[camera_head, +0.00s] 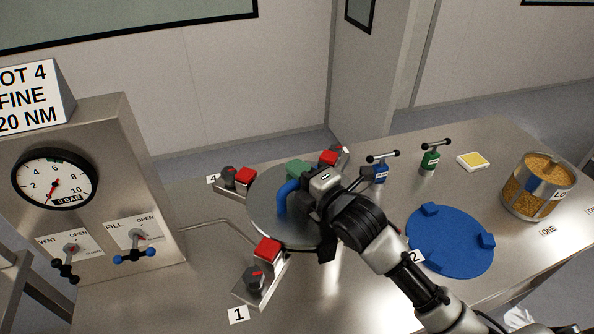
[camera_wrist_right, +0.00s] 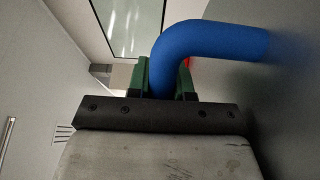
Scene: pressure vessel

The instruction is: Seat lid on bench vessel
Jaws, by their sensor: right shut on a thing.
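The lid (camera_head: 262,215) is a round grey metal disc with a blue bent handle (camera_head: 283,200). My right gripper (camera_head: 294,183) is shut on that handle from the right side. In the right wrist view, the green fingers of the right gripper (camera_wrist_right: 166,82) stand on both sides of the blue handle (camera_wrist_right: 205,40). The lid lies among the red-blocked clamps at the vessel's place on the bench. The vessel body is hidden under the lid and my arm, so I cannot tell whether the lid touches its rim. My left gripper is not in view.
Clamps with red blocks stand at the lid's left (camera_head: 243,176), back (camera_head: 327,158) and front (camera_head: 267,250). A gauge panel (camera_head: 95,180) stands left. A blue round stand (camera_head: 450,245), a blue tool (camera_head: 380,172), a green tool (camera_head: 430,160) and a grain-filled jar (camera_head: 538,185) are right.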

